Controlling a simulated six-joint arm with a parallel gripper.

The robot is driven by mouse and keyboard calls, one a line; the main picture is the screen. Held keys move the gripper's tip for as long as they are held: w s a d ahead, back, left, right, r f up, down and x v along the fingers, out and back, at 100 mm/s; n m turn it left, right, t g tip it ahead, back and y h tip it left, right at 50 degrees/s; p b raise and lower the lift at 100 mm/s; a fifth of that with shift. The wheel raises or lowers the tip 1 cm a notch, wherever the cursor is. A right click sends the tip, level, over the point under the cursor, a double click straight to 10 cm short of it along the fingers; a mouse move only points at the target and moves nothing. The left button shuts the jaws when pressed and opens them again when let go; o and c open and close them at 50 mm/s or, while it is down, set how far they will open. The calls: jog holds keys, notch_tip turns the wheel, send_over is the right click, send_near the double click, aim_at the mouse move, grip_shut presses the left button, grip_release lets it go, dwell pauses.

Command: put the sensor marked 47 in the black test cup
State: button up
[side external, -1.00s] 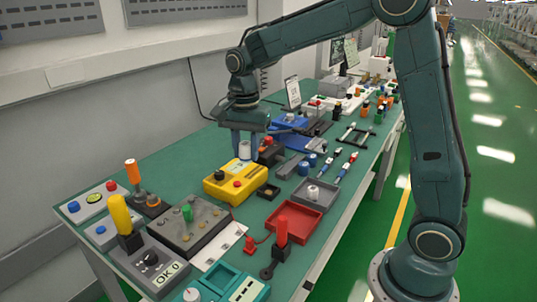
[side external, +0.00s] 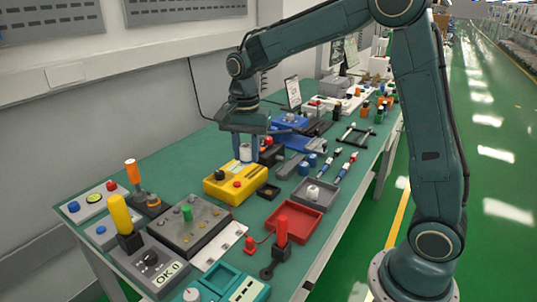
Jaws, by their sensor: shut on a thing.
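My gripper (side external: 246,150) points down over the yellow box (side external: 221,187) at the middle of the table. Its fingers are shut on a pale grey cylinder (side external: 245,154), which is at the top of the yellow box. I cannot tell whether the cylinder still touches the box. No number can be read on it, so I cannot confirm the mark 47. A small black square holder (side external: 268,191) sits at the yellow box's front right corner; I cannot tell whether it is the test cup. Another white cylinder (side external: 313,192) stands in a grey tray (side external: 328,203).
A red tray (side external: 313,215) lies in front of the grey tray. A black holder with a red top (side external: 268,145) stands just right of my gripper. A grey panel with a green knob (side external: 187,212) is at the left. Several coloured parts crowd the far end.

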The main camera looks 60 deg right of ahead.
aim_at(249, 220)
jog(key=d+f+n, duration=0.1)
jog(key=f+n, duration=0.3)
jog(key=f, duration=0.1)
jog(key=s+d+f+n, duration=0.1)
jog(key=f+n, duration=0.3)
jog(key=f, duration=0.1)
jog(key=d+f+n, duration=0.1)
jog(key=f+n, duration=0.3)
jog(key=f, duration=0.1)
jog(key=shift+s+d, duration=0.2)
jog(key=shift+d, duration=0.2)
jog(key=shift+s+d+f+n, duration=0.15)
jog(key=shift+f+n, duration=0.35)
jog(key=shift+f, duration=0.05)
jog(key=shift+s+d+f+n, duration=0.1)
jog(key=shift+s+f+n, duration=0.05)
jog(key=shift+f+n, duration=0.35)
jog(key=shift+r, duration=0.15)
